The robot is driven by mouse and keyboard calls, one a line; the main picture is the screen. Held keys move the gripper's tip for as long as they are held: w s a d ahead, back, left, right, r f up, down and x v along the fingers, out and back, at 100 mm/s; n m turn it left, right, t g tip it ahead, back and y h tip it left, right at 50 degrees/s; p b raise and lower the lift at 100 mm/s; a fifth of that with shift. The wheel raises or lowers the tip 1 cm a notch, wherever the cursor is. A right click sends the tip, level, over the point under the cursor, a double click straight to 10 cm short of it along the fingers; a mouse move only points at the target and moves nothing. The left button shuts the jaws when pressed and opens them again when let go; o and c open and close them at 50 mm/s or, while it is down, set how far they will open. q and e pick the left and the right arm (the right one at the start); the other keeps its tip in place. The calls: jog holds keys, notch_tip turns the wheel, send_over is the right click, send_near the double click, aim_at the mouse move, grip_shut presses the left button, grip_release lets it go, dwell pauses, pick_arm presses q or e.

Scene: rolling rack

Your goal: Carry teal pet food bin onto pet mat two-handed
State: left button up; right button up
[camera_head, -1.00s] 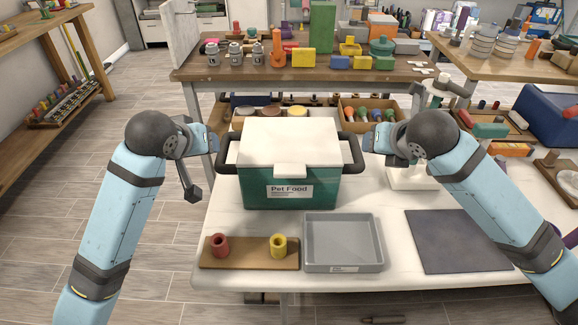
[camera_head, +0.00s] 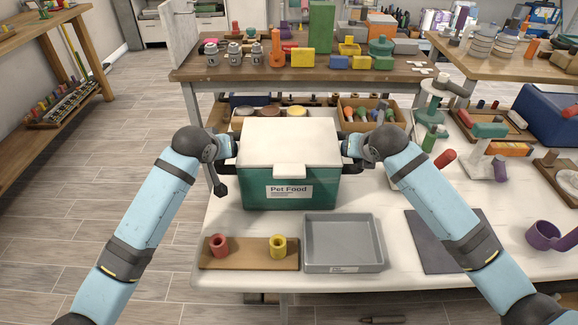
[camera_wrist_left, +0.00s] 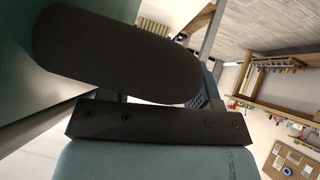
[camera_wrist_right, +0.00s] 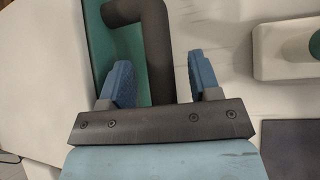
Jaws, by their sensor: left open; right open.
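The teal pet food bin (camera_head: 262,190) with a white lid (camera_head: 285,140) stands upright on the white table. My left gripper (camera_head: 230,147) is open at the bin's left side. In the left wrist view the dark left handle (camera_wrist_left: 115,55) is close and hides most of the fingers. My right gripper (camera_head: 352,147) is open at the right side. In the right wrist view its blue fingers stand either side of the dark right handle (camera_wrist_right: 152,45), not closed on it. The dark grey mat (camera_head: 424,238) lies flat at the front right, partly covered by my right arm.
A grey tray (camera_head: 343,266) and a wooden board (camera_head: 249,262) with red and yellow cups lie in front of the bin. A wooden crate (camera_head: 372,104) stands behind. Small items and a purple mug (camera_head: 543,236) are at right.

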pick_arm(q)
jog(key=shift+c, duration=0.5)
pick_arm(e)
jog(key=shift+c, duration=0.5)
pick_arm(q)
grip_shut()
pick_arm(e)
grip_shut()
pick_arm(q)
jog(key=shift+r, duration=0.3)
pick_arm(e)
jog(key=shift+r, duration=0.3)
pick_arm(q)
jog(key=shift+w, duration=0.15)
pick_arm(e)
jog(key=shift+w, duration=0.15)
